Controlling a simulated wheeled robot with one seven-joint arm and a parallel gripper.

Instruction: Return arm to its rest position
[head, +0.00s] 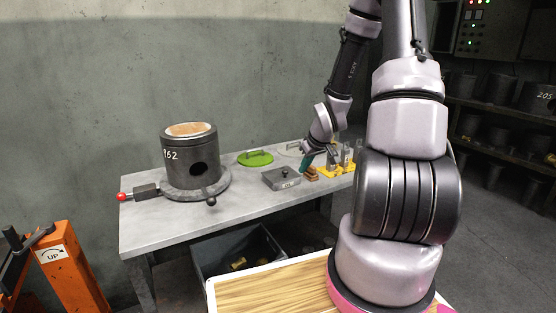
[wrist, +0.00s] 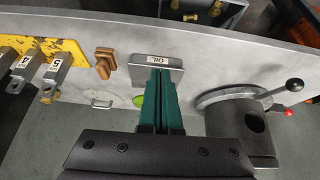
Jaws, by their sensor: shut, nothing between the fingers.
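My arm rises at the right of the head view and bends down towards the table. My gripper (head: 306,162) hangs over the right part of the grey table (head: 240,202), partly hidden by the arm's wrist. In the wrist view my gripper (wrist: 160,76) has its two green fingers together with nothing between them. The finger tips overlap a grey block labelled OIL (wrist: 158,61) in that view. I cannot tell how high above it they are. The same block (head: 281,179) sits on the table in the head view, left of the gripper.
A green lid (head: 255,158), wooden piece (head: 312,174) and yellow rack (wrist: 62,58) are nearby. A dark bin (head: 238,252) is below. Shelves (head: 505,113) stand right.

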